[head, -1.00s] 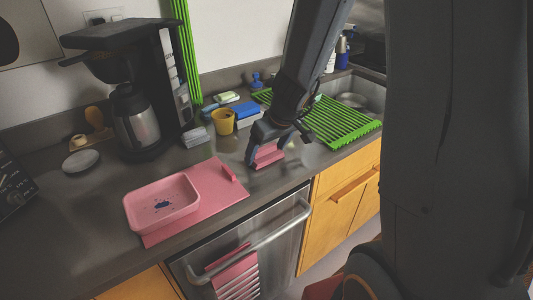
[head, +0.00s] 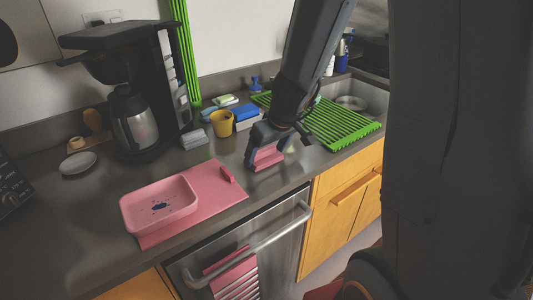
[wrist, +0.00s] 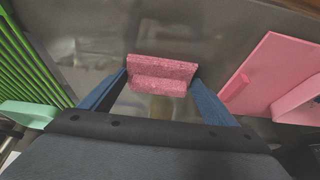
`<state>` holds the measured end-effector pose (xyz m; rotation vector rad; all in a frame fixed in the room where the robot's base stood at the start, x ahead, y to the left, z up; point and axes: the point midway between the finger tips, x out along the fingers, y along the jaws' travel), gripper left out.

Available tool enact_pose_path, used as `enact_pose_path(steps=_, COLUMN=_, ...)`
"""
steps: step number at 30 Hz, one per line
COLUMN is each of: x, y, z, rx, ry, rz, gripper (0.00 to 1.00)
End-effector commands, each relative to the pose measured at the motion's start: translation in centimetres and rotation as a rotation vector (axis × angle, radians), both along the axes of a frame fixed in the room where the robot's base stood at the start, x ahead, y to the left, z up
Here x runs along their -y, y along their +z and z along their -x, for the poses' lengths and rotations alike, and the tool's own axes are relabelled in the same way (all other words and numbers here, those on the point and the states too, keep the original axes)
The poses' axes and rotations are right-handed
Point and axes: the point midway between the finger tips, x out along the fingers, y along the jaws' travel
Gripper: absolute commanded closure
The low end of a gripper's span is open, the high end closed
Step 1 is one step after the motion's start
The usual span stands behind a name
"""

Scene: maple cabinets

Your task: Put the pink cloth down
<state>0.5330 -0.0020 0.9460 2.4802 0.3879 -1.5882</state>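The pink cloth (head: 267,158) is a small folded piece held just above or on the dark counter; I cannot tell if it touches. In the wrist view the cloth (wrist: 160,76) spans the space between the two blue fingertips, both at its ends. My gripper (head: 266,150) points down and is shut on it, near the counter's front edge. The gripper (wrist: 162,80) partly hides the cloth's sides.
A pink tray (head: 160,207) sits on a pink mat (head: 215,200) to the left. A yellow cup (head: 222,123) and blue-white sponge (head: 246,114) stand behind. A green drying rack (head: 343,125) is to the right. A coffee maker (head: 133,90) stands at the back left.

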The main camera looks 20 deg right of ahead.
Motion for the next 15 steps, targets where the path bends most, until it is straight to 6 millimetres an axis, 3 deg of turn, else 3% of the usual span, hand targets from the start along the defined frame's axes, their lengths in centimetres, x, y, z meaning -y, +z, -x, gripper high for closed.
enact_pose_path(steps=1, x=0.00, y=-1.19, z=0.79, rx=-0.022, ry=0.002, rz=0.002, gripper=0.07)
enact_pose_path(steps=3, x=-0.04, y=-1.25, z=0.78, rx=-0.024, ry=0.002, rz=0.002, gripper=0.00)
enact_pose_path(steps=15, x=-0.41, y=-1.42, z=0.65, rx=-0.027, ry=0.010, rz=0.000, gripper=0.00)
